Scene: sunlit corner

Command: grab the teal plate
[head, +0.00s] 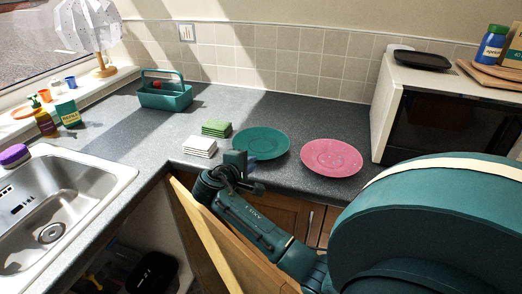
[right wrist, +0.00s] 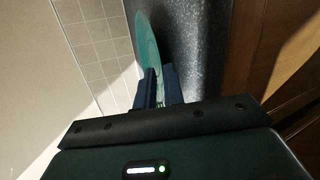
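The teal plate (head: 261,143) lies on the grey worktop, left of a pink plate (head: 332,157). My right gripper (head: 243,169) is at its near left edge and covers a little of its rim. In the right wrist view the teal plate (right wrist: 147,45) shows as a narrow ellipse just beyond the fingertips. The fingers of my right gripper (right wrist: 162,73) stand apart with a gap between them. I cannot tell whether the rim is inside the gap. My left gripper is not in view.
White (head: 200,147) and green (head: 217,128) stacks sit left of the teal plate. A teal caddy (head: 165,95) stands behind them. A sink (head: 55,205) is at left and a microwave (head: 440,115) at right. A wooden cabinet front (head: 290,214) lies below the worktop edge.

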